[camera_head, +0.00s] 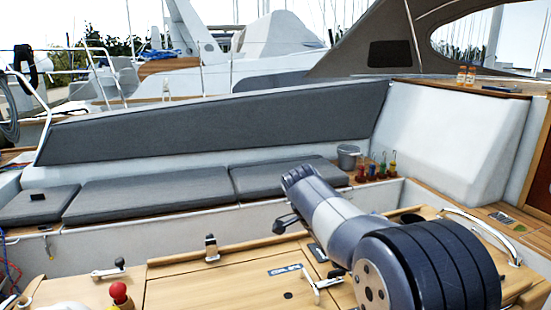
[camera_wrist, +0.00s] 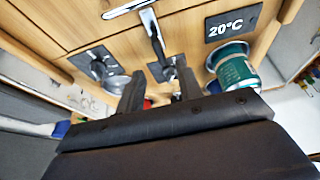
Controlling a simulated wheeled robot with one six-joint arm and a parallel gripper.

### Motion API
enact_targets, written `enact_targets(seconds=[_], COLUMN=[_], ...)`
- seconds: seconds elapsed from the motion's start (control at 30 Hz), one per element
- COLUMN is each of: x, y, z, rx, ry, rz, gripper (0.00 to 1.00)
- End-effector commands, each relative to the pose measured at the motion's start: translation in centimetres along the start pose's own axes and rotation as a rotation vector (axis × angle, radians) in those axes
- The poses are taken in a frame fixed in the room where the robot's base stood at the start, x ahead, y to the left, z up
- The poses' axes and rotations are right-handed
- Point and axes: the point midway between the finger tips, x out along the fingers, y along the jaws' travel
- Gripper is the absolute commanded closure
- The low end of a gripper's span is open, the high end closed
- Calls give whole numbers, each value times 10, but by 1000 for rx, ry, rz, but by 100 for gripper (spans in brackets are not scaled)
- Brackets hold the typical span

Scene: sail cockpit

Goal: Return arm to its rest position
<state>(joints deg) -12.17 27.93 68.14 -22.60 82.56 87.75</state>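My arm (camera_head: 335,222) reaches from the lower right of the head view over the wooden cockpit table, its far end toward the grey bench cushions. My gripper (camera_wrist: 160,88) shows in the wrist view with its two dark fingers apart. I see nothing held between them. A small red thing shows behind the gap, partly hidden by the fingers. In the head view I cannot make out the fingertips.
The wrist view shows a wooden panel with a metal lever (camera_wrist: 154,35), a "20°C" display (camera_wrist: 233,23) and a green cylinder (camera_wrist: 236,72). The head view shows a red knob (camera_head: 119,293), grey cushions (camera_head: 150,192), a bucket (camera_head: 348,157) and small bottles (camera_head: 466,76).

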Motion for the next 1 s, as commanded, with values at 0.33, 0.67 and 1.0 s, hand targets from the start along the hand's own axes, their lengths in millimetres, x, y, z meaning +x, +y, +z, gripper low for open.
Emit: enact_targets(seconds=[0.33, 0.67, 1.0], x=[72, 72, 70], y=[1, 1, 1], z=[0, -1, -2], rx=[0, -256, -513], ry=[0, 0, -1], rz=[4, -107, -212], gripper=[66, 66, 66])
